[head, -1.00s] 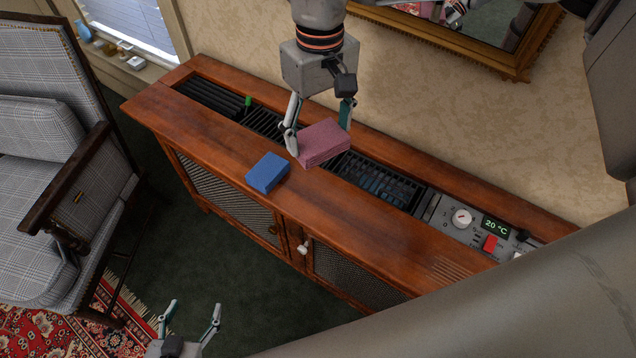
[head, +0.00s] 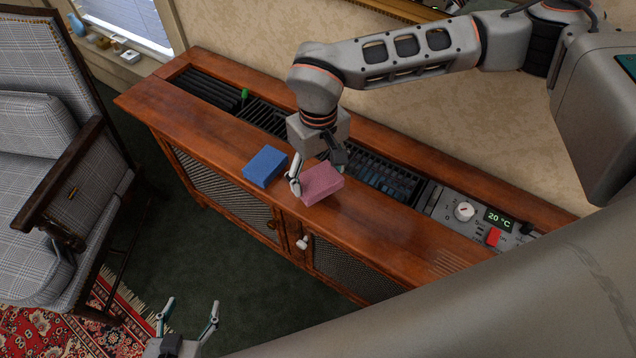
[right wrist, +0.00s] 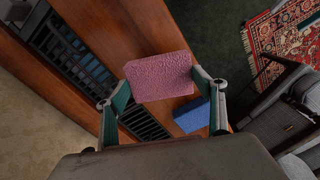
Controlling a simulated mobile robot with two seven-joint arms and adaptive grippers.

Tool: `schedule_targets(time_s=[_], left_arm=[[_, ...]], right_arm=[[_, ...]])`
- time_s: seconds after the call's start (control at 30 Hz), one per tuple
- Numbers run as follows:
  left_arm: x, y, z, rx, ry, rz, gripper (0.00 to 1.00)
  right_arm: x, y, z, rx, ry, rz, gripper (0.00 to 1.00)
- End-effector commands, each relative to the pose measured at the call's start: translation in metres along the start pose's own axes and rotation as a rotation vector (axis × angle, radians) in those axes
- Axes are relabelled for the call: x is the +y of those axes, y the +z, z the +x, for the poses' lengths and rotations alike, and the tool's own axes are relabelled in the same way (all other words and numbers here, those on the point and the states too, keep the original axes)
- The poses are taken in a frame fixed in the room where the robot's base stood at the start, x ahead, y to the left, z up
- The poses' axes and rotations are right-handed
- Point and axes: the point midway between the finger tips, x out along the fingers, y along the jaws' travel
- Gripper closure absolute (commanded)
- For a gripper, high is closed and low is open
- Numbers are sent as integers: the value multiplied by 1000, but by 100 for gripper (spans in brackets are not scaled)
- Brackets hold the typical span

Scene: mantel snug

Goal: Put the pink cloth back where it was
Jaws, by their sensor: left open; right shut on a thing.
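The pink cloth (head: 322,184) is a folded, textured block held by my right gripper (head: 318,180). It is over the front wooden strip of the cabinet top, just right of the blue cloth; I cannot tell whether it touches the wood. In the right wrist view the pink cloth (right wrist: 160,77) sits between the two fingers of the right gripper (right wrist: 160,84). My left gripper (head: 188,318) is open and empty, low in front of the cabinet, above the floor.
A blue folded block (head: 265,166) lies on the front strip of the wooden cabinet (head: 400,213). Behind it runs a dark slatted grille (head: 385,181) with a control panel (head: 462,212) at its right. A plaid armchair (head: 45,140) stands at the left. The strip right of the pink cloth is clear.

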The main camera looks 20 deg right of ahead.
Motion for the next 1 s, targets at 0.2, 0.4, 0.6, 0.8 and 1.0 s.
schedule_targets(time_s=[0.2,0.4,0.6,0.8,1.0], left_arm=[[1,4,1,-5,0,2,37],[-2,0,2,3,-4,5,37],[-4,-4,3,9,-7,6,37],[-3,-2,3,7,-6,6,37],[-3,0,3,2,-5,5,37]], right_arm=[[0,1,30,-5,0,1,56],[0,0,41,0,0,0,56],[0,0,40,-1,1,0,24],[0,0,40,-1,0,0,15],[0,0,39,0,0,0,15]])
